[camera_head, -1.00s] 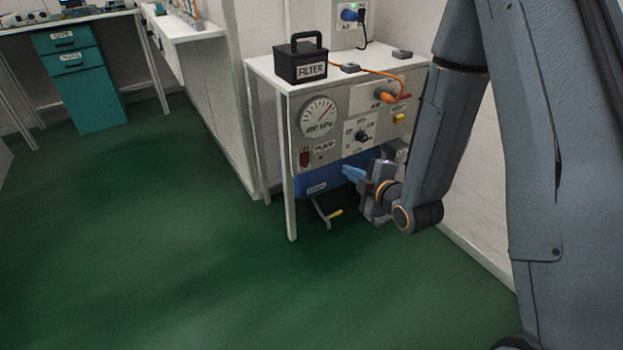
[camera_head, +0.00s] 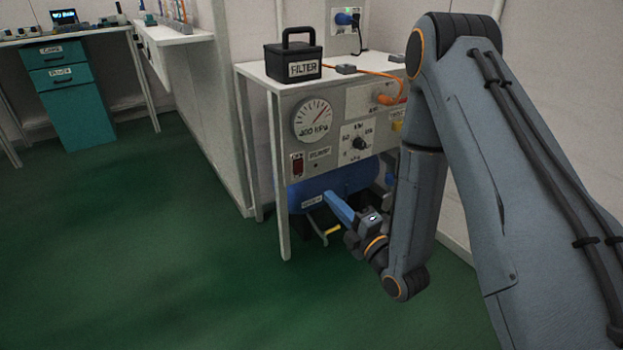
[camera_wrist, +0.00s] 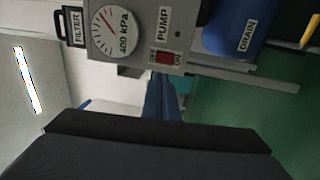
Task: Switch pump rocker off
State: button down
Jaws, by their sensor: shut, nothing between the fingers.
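The pump rocker (camera_head: 297,165) is a small dark red switch at the lower left of the grey panel (camera_head: 330,168), beside the PUMP label. In the wrist view the rocker (camera_wrist: 165,58) shows red between small markings at its two ends. Which way it is tipped I cannot tell. My gripper (camera_head: 330,199) is shut and empty, its blue fingers pointing up and left, lower than the rocker and to its right in the head view. In the wrist view my gripper's fingers (camera_wrist: 160,80) point towards the rocker, and no contact can be seen.
A pressure gauge (camera_head: 312,121) and a dial (camera_head: 359,143) are on the panel. A black FILTER box (camera_head: 294,60) and an orange cable (camera_head: 380,73) are on top. A blue tank (camera_head: 350,180) with a yellow-tipped drain lever (camera_head: 332,230) is below. The green floor to the left is clear.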

aim_at(299, 164)
jog(key=b+x, duration=0.5)
jog(key=x, duration=0.8)
jog(key=shift+w+a, duration=0.25)
jog(key=shift+w, duration=0.1)
jog(key=shift+r, duration=0.1)
